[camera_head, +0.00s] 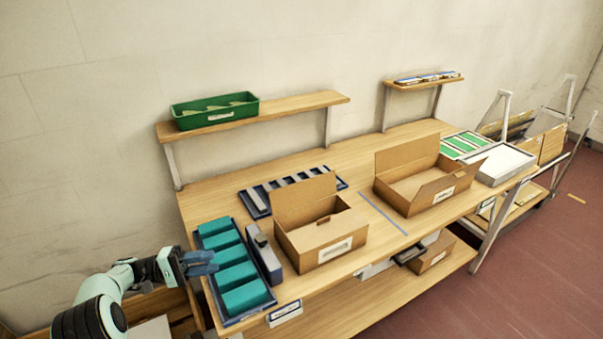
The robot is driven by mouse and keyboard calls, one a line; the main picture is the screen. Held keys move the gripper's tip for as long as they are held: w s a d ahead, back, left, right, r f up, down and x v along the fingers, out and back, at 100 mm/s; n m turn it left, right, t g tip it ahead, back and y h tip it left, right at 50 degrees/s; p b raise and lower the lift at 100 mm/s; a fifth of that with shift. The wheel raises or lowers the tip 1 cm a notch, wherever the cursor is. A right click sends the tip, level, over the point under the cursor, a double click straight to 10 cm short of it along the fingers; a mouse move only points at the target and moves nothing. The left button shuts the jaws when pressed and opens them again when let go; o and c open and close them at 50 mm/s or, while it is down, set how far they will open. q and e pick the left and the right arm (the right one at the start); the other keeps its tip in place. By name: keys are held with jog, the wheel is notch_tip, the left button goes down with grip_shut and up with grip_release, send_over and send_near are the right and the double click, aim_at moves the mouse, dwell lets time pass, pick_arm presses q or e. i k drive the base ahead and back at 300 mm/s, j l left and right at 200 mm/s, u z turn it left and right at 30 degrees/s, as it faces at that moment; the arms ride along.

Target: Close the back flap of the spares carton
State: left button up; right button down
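Two brown cartons stand on the wooden workbench, and their labels are too small to read, so I cannot tell which is the spares carton. The left carton (322,245) has its back flap (304,197) standing up, while its front part looks covered. My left gripper (212,263) is at the bench's left end, over the blue tray's edge, away from both cartons. Its finger gap is unclear. My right gripper is out of view.
A blue tray of teal blocks (274,306) and a grey device (263,252) lie between my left gripper and the left carton. A slotted rack (256,205) lies behind that carton. Shelves (290,105) overhang the back. A white tray (497,165) is at right.

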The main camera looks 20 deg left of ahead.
aim_at(288, 198)
jog(key=i+j, duration=0.1)
jog(key=i, duration=0.4)
jog(key=i+j, duration=0.1)
jog(key=i, duration=0.45)
